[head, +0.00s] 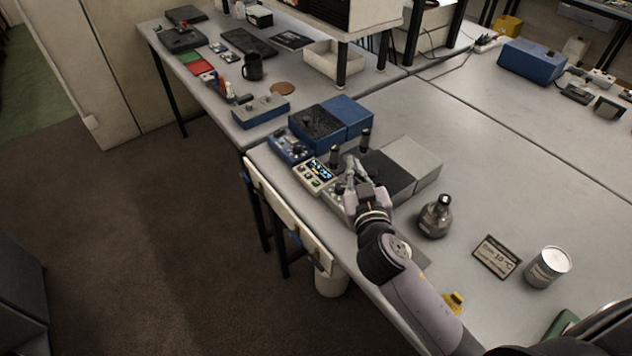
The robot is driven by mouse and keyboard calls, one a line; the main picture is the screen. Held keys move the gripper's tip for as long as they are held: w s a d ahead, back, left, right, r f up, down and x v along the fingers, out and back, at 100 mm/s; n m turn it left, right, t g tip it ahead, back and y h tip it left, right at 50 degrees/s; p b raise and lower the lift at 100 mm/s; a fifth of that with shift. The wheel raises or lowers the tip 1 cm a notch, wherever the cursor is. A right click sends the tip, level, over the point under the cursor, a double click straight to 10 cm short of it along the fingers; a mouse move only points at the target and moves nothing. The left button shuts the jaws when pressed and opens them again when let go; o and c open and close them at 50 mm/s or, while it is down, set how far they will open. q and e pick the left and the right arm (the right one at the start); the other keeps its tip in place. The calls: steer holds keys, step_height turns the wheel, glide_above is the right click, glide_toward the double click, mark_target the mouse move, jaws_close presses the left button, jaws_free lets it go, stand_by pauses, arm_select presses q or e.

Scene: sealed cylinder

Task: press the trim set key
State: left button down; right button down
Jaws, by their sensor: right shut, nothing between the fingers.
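A small beige control unit with a lit blue-white display (319,171) sits near the front edge of the table. It has small keys below the display, one of them green. The key labels are too small to read, so I cannot tell which one is the trim set key. My right gripper (349,168) is shut and empty, just right of the display unit, over a grey box with knobs. It hides part of that box. I cannot tell whether its fingertips touch anything. My left gripper is not in view.
A blue box with knobs (290,146) and a black-and-blue box (347,112) stand behind the display unit. A grey block (411,160) is right of the gripper. A dark flask (436,217), a sign (496,256) and a can (548,267) stand further right.

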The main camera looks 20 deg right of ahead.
steer(key=w+a+r+n+t+y, duration=0.4)
steer(key=w+a+r+n+y, duration=0.2)
steer(key=a+r+y, duration=0.2)
steer(key=w+a+f+n+g+y, duration=0.25)
steer(key=a+n+g+y, duration=0.25)
steer(key=a+n+y, duration=0.3)
steer(key=w+d+f+g+h, duration=0.3)
steer(key=d+f+h, duration=0.1)
steer(key=d+f, duration=0.1)
steer(key=w+d+f+n+g+h, duration=0.1)
steer(key=w+d+f+g+h, duration=0.2)
steer(key=d+f, duration=0.3)
steer(key=shift+w+d+f+g+h, duration=0.3)
steer(key=shift+g+h, duration=0.2)
steer(key=shift+g, duration=0.3)
steer(key=shift+f, duration=0.1)
